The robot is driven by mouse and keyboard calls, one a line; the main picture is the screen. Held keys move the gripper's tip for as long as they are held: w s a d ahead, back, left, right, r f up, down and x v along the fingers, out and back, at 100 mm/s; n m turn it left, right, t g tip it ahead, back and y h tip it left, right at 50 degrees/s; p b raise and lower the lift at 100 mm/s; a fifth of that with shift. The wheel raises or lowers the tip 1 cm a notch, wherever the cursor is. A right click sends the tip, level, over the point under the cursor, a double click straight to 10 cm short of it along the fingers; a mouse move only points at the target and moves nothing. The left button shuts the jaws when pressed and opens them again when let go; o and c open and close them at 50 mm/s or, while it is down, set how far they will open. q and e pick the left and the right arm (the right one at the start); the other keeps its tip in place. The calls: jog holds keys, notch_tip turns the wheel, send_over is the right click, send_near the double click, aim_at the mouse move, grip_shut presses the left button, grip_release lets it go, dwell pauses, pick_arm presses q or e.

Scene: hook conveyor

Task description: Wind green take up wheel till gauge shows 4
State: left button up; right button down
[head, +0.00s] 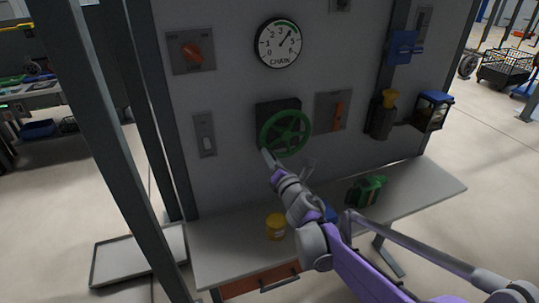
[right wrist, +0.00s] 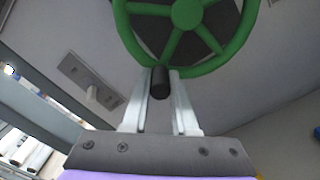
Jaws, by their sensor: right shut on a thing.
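The green take-up wheel (head: 285,133) is mounted on a dark block on the upright grey panel. It fills the top of the right wrist view (right wrist: 187,14). A short black handle (right wrist: 160,83) sticks out from the bottom of its rim. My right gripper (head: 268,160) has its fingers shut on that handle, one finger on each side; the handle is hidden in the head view. The round white CHAIN gauge (head: 279,44) hangs above the wheel. Its needle points to the upper right, past the 3; the exact reading is too small to tell. My left gripper is not in view.
An orange rotary knob (head: 192,50), a switch (head: 206,135) and an orange lever (head: 338,115) surround the wheel. Below, a shelf (head: 420,185) holds a yellow can (head: 276,226) and a green item (head: 367,190).

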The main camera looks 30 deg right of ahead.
dwell(0.5)
jog(key=c, duration=0.7)
grip_release()
jog(key=shift+s, duration=0.1)
jog(key=v, duration=1)
jog(key=shift+s+b, duration=0.25)
jog(key=shift+b, duration=0.2)
jog(key=shift+a, duration=0.15)
